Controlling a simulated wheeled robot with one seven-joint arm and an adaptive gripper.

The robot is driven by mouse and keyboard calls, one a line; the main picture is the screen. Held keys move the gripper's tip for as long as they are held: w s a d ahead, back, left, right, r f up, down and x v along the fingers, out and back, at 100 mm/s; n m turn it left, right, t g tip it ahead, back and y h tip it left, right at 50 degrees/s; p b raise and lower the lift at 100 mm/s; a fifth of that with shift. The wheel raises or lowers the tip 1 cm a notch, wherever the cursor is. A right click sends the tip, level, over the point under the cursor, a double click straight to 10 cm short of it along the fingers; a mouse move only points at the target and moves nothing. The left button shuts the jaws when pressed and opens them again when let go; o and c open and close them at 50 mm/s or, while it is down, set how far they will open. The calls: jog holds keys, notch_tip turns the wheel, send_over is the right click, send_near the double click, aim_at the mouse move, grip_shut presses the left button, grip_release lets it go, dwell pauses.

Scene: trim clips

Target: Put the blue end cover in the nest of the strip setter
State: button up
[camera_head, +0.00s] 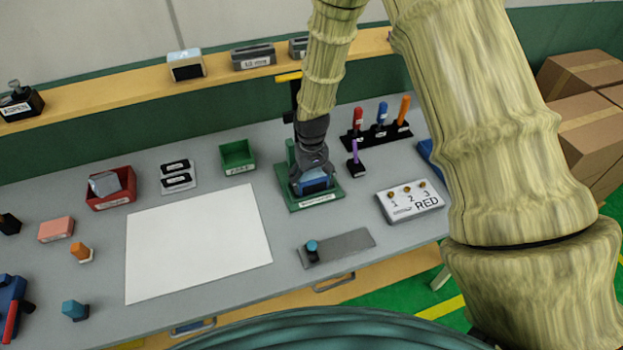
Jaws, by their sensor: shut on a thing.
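My gripper (311,170) points down over the green strip setter (332,192), which has a flat base, an upright at its back and a label on its front edge. My gripper is shut on the blue end cover (316,185), which shows just below the fingers at the middle of the base. The nest is hidden behind the gripper and the cover. I cannot tell whether the cover touches the nest or is a little above it.
A black rack (378,133) with colored handles and a purple-handled tool (355,160) stand to the right. The white sheet (195,245) is bare.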

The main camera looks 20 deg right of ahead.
aim_at(312, 174)
jog(key=shift+f, duration=0.15)
jog(key=o, duration=1.1)
jog(key=shift+c, duration=0.2)
jog(key=shift+r+b, duration=2.3)
jog(key=shift+r, duration=3.9)
